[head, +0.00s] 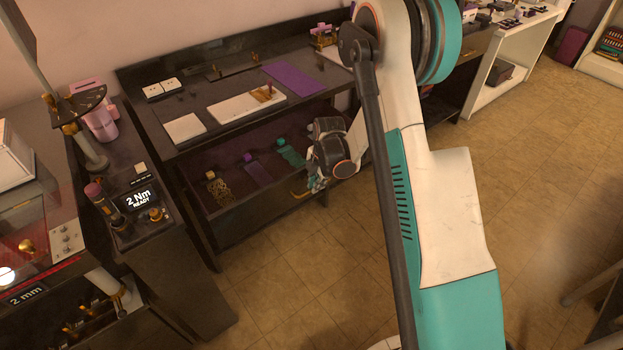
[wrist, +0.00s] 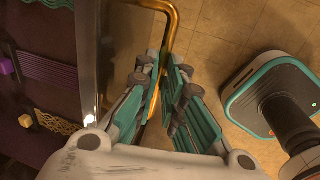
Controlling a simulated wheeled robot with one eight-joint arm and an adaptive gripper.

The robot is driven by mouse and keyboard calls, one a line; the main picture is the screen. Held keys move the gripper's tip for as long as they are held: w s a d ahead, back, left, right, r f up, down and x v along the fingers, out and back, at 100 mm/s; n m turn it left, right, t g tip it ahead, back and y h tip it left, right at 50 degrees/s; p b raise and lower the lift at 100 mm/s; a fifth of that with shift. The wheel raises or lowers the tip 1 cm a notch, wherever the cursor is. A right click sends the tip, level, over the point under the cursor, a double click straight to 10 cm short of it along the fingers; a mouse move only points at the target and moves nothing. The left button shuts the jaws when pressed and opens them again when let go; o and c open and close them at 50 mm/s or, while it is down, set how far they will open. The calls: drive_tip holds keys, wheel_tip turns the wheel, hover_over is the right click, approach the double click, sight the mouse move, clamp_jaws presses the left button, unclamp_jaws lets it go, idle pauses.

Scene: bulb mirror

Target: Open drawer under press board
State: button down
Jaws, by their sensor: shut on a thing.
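The drawer (head: 225,207) is under the dark worktop (head: 190,138) in the head view. It stands open, with its inside showing below the worktop. Its gold handle (wrist: 172,22) runs along the outside of the drawer's front (wrist: 92,60) in the wrist view. My gripper (wrist: 165,72) is shut on this handle, its teal fingers on both sides of the bar. In the head view my gripper (head: 316,182) is at the drawer's front right, partly hidden by my wrist. I cannot tell which item on the worktop is the press board.
The drawer holds a gold lattice piece (head: 219,190), a purple piece (head: 258,173) and a teal piece (head: 291,156). White blocks and a purple sheet (head: 294,79) lie on the worktop. A dark cabinet (head: 165,270) stands at left. The tiled floor in front is clear.

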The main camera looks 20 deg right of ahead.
drive_tip(key=shift+s, duration=0.1)
drive_tip(key=c, duration=2)
unclamp_jaws()
drive_tip(key=shift+o, duration=0.2)
drive_tip(key=shift+r, duration=0.1)
wheel_tip(320, 180, up, 12)
drive_tip(key=s, duration=0.2)
drive_tip(key=shift+d+f, duration=0.2)
drive_tip(key=shift+d, duration=0.15)
